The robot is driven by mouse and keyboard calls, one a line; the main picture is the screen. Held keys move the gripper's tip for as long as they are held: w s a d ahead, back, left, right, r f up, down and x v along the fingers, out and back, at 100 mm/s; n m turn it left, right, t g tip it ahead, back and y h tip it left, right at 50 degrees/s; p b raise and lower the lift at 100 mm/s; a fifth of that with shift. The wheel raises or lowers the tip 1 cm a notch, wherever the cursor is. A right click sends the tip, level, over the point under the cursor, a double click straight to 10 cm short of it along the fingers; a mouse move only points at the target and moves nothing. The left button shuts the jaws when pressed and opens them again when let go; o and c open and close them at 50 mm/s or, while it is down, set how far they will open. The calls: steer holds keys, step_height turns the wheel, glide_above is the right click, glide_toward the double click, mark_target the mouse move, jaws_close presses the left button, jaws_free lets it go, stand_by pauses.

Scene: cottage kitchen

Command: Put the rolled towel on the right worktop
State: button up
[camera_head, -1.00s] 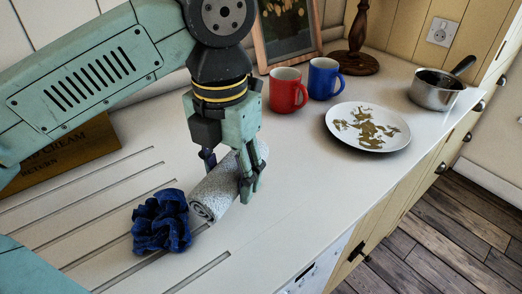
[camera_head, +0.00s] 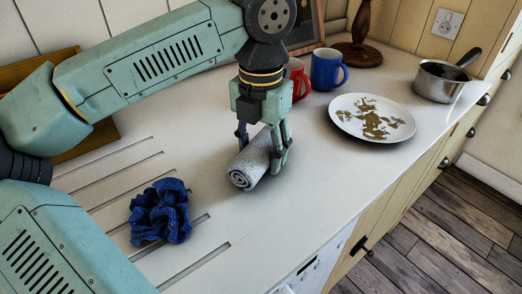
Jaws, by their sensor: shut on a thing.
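The rolled towel (camera_head: 247,165) is light grey and speckled, its spiral end turned toward the camera. My gripper (camera_head: 262,150) points down and is shut on the towel, one finger on each side of it. The towel is over the white worktop (camera_head: 290,215), just right of the drain grooves; I cannot tell whether it touches the surface. The worktop runs on to the right, past the plate and saucepan.
A crumpled blue cloth (camera_head: 160,212) lies on the grooves at left. A red mug (camera_head: 297,82), partly behind my gripper, and a blue mug (camera_head: 325,70) stand behind. A patterned plate (camera_head: 372,118) and a saucepan (camera_head: 440,82) stand to the right. Worktop in front of the plate is clear.

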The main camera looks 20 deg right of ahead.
mark_target(261, 139)
steer(key=shift+f, duration=0.1)
steer(key=shift+f, duration=0.15)
steer(key=o, duration=1.3)
step_height(261, 139, up, 13)
steer(key=shift+f+b, duration=0.2)
steer(key=shift+b, duration=0.1)
